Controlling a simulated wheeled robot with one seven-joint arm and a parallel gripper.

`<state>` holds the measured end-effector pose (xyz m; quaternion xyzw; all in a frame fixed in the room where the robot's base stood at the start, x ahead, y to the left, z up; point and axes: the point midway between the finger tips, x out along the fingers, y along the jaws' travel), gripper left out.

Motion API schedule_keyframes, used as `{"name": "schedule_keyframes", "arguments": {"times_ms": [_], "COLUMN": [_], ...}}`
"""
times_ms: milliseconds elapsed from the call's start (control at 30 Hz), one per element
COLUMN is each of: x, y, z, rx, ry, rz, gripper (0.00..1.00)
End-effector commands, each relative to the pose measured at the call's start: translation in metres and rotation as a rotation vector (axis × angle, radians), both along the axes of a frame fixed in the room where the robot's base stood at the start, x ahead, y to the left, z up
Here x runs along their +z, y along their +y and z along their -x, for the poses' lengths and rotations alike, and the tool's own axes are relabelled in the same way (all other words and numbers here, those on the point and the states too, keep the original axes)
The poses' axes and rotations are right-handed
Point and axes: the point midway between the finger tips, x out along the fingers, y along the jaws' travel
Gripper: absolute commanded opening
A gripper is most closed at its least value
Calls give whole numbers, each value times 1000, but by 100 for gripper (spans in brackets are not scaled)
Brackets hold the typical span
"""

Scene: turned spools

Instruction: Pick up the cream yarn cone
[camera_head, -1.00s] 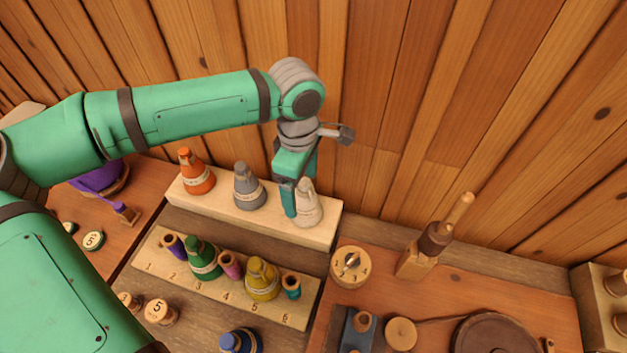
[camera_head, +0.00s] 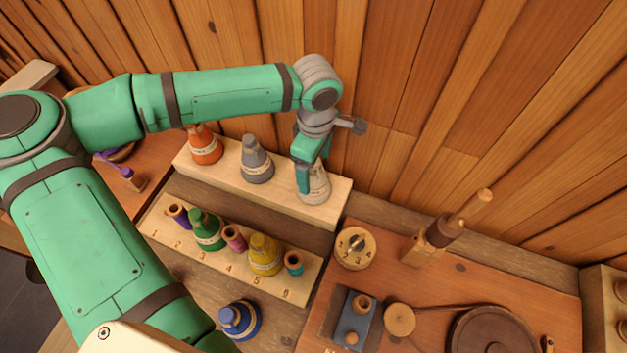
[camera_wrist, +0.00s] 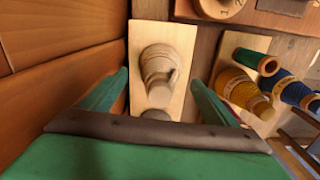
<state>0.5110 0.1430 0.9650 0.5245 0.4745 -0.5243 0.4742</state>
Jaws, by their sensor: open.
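The cream yarn cone (camera_head: 315,186) stands upright at the right end of the pale raised shelf block (camera_head: 335,207), partly hidden by my gripper in the head view. In the wrist view the cream cone (camera_wrist: 158,68) lies ahead, between the lines of my two fingers. My gripper (camera_head: 308,178) is open and reaches down at the cone; its green fingers also show in the wrist view (camera_wrist: 160,90), one on each side with space between. Whether a finger touches the cone cannot be told.
A grey cone (camera_head: 257,162) and an orange cone (camera_head: 205,146) stand left on the same block. A numbered rack (camera_head: 275,284) in front holds green and yellow cones and small spools. A wooden plank wall (camera_head: 400,100) rises close behind. A numbered dial (camera_head: 354,248) lies right.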

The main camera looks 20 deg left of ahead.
Motion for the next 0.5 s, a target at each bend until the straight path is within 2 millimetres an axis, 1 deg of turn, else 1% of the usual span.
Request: {"name": "schedule_keyframes", "arguments": {"times_ms": [100, 200, 333, 500], "x": [-18, -30, -37, -38], "y": [3, 3, 2, 4], "z": [1, 0, 0, 0], "rx": [2, 1, 0, 2], "ry": [2, 0, 0, 0], "rz": [3, 2, 2, 1], "gripper": [82, 82, 82, 82]}}
